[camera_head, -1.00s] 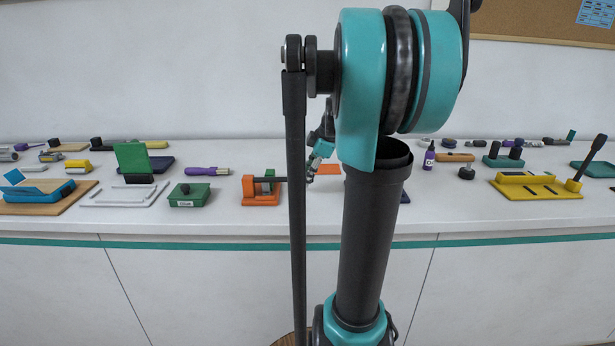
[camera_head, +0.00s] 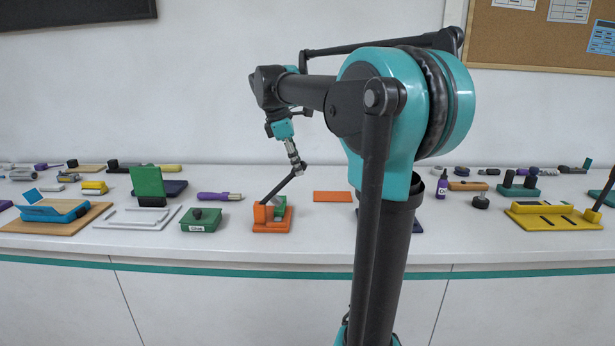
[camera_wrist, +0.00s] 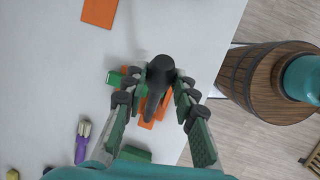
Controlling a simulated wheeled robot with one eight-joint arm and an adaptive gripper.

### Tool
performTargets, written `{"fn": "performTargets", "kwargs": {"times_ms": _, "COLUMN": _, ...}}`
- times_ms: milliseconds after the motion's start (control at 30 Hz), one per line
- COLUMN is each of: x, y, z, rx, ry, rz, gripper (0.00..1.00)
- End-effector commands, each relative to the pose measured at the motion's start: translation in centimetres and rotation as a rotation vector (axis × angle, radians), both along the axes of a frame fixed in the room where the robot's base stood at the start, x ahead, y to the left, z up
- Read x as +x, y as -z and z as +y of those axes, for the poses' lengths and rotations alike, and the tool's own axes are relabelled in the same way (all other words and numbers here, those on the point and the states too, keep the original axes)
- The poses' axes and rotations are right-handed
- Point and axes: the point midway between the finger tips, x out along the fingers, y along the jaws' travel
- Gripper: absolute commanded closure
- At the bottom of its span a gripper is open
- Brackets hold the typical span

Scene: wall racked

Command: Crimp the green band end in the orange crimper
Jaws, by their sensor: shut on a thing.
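The orange crimper (camera_head: 271,226) stands near the front of the bench in the head view. Its black lever (camera_head: 283,187) slants up and to the right from the orange body. A green piece (camera_head: 279,206), seemingly the band end, sits at the crimper's right side, and also shows beside the lever in the wrist view (camera_wrist: 114,78). How far it lies in the jaws is hidden. My gripper (camera_head: 302,168) is at the lever's upper end. In the wrist view its fingers (camera_wrist: 158,96) are on both sides of the black lever handle (camera_wrist: 160,70), shut on it.
A green labelled box (camera_head: 201,220) and a purple-handled tool (camera_head: 219,196) lie left of the crimper. A flat orange plate (camera_head: 332,196) lies to its right. A wooden barrel (camera_wrist: 258,80) stands beyond the bench edge. Bench around the plate is clear.

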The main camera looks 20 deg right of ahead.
Motion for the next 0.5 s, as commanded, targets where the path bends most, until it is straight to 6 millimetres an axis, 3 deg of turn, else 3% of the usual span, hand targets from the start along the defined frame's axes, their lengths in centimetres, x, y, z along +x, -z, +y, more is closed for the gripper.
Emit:
{"fn": "performTargets", "kwargs": {"times_ms": 200, "x": 0.9, "y": -1.7, "z": 2.5, "rx": 0.005, "ry": -0.002, "rz": -0.003, "gripper": 1.00}}
{"fn": "performTargets", "kwargs": {"times_ms": 500, "x": 1.5, "y": -2.6, "z": 4.6, "rx": 0.009, "ry": -0.002, "rz": -0.003, "gripper": 1.00}}
